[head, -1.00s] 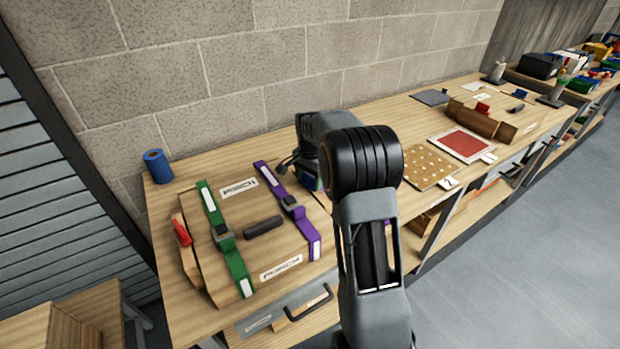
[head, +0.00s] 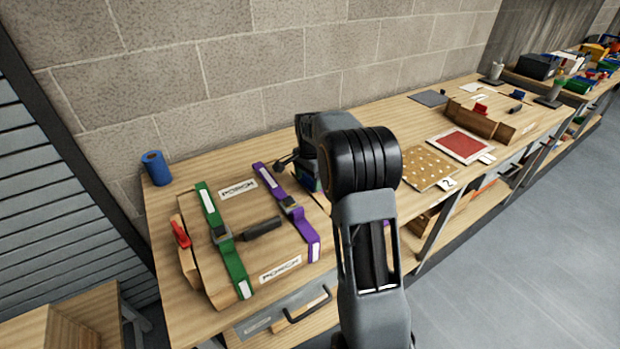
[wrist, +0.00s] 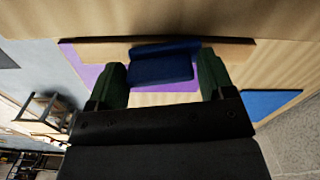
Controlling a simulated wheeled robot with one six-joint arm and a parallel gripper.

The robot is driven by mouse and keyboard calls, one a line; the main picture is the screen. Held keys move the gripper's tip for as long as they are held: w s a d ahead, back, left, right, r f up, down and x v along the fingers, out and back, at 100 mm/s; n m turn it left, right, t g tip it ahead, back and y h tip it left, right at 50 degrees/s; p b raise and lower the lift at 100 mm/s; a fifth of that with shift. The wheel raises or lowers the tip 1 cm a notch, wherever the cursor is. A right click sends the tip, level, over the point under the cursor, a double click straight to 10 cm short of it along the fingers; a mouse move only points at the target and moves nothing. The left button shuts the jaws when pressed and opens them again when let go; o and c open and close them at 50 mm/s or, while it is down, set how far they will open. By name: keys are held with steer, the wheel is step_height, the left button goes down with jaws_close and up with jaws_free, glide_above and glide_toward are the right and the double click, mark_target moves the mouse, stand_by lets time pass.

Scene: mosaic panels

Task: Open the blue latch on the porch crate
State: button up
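The porch crate (head: 222,279) is a brown wooden box lying on the bench in the head view, with PORCH labels, a black handle and two straps, green (head: 228,245) and purple (head: 300,219). A red latch (head: 181,234) is on its left side. In the wrist view the blue latch (wrist: 160,65) lies just past and between the green fingertips of my gripper (wrist: 163,80). The fingers are spread apart, one on each side of the latch. I cannot tell whether they touch it. In the head view my arm hides most of the gripper and the latch.
A blue roll (head: 157,168) stands at the bench's back left corner. A drawer with a black handle (head: 307,303) is below the crate. To the right lie a dotted board (head: 428,167) and a red panel (head: 460,143). The floor at right is clear.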

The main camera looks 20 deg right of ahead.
steer(key=shift+o, duration=1.4)
step_height(320, 180, up, 14)
steer(key=shift+b, duration=0.45)
steer(key=shift+f, duration=0.15)
steer(key=f+n, duration=0.3)
steer(key=shift+s+f+n, duration=0.2)
steer(key=shift+f+n, duration=0.1)
steer(key=s+a+f+n+t, duration=0.1)
steer(key=s+a+n, duration=0.4)
steer(key=s, duration=0.7)
steer(key=s+a+f+n+t, duration=0.1)
steer(key=s+a+n+t, duration=0.2)
steer(key=s, duration=0.8)
steer(key=shift+s+a+n, duration=0.4)
steer(key=shift+a+n, duration=1)
steer(key=shift+a, duration=0.5)
